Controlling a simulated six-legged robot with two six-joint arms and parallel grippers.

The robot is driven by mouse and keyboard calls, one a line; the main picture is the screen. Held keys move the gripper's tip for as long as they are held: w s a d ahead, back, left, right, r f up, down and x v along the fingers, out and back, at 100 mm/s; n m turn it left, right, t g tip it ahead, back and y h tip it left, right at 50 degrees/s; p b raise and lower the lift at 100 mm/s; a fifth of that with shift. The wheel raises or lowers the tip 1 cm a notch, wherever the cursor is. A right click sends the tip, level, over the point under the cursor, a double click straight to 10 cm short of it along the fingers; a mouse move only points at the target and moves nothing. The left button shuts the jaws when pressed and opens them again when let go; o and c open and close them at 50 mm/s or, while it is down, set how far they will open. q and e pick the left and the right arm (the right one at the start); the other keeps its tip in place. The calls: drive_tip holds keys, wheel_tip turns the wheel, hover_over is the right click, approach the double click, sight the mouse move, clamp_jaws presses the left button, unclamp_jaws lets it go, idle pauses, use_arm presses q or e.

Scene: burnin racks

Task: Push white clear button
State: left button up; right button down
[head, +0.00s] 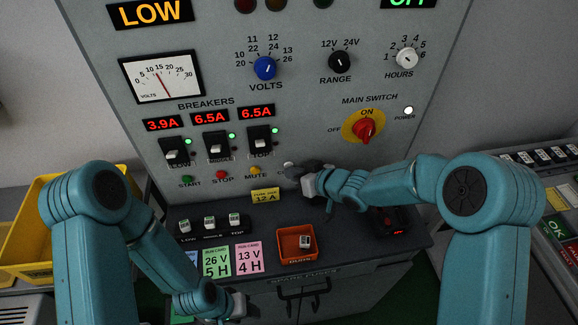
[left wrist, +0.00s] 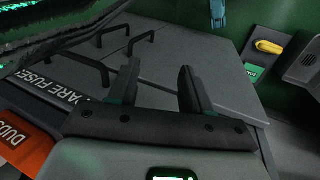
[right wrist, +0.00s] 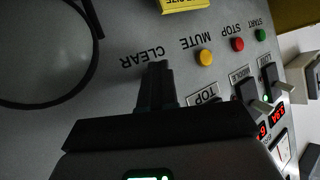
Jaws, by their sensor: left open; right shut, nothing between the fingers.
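The white clear button (head: 288,164) shows as a small pale spot on the grey panel, at the right end of the row of buttons. My right gripper (head: 293,171) is shut and empty, with its tips at this button and partly over it; I cannot tell whether they touch. In the right wrist view the shut fingers (right wrist: 157,72) point at the panel by the CLEAR label (right wrist: 142,57), and they hide the button. My left gripper (left wrist: 158,78) is open and empty, low in front of the cabinet.
The yellow mute (right wrist: 204,58), red stop (right wrist: 237,44) and green start (right wrist: 262,34) buttons sit in the same row. Breaker switches (head: 216,146) are above them. The red main switch (head: 365,128) is up to the right. An orange duds tray (head: 283,258) stands on the shelf below.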

drive_tip(key=shift+s+d+b, duration=0.15)
drive_tip(key=shift+s+b, duration=0.35)
drive_tip(key=shift+s, duration=0.25)
drive_tip(key=s+b, duration=0.1)
drive_tip(key=s, duration=0.1)
drive_tip(key=s+d+b, duration=0.1)
drive_tip(key=s, duration=0.2)
drive_tip(key=shift+b, duration=0.4)
idle(0.5)
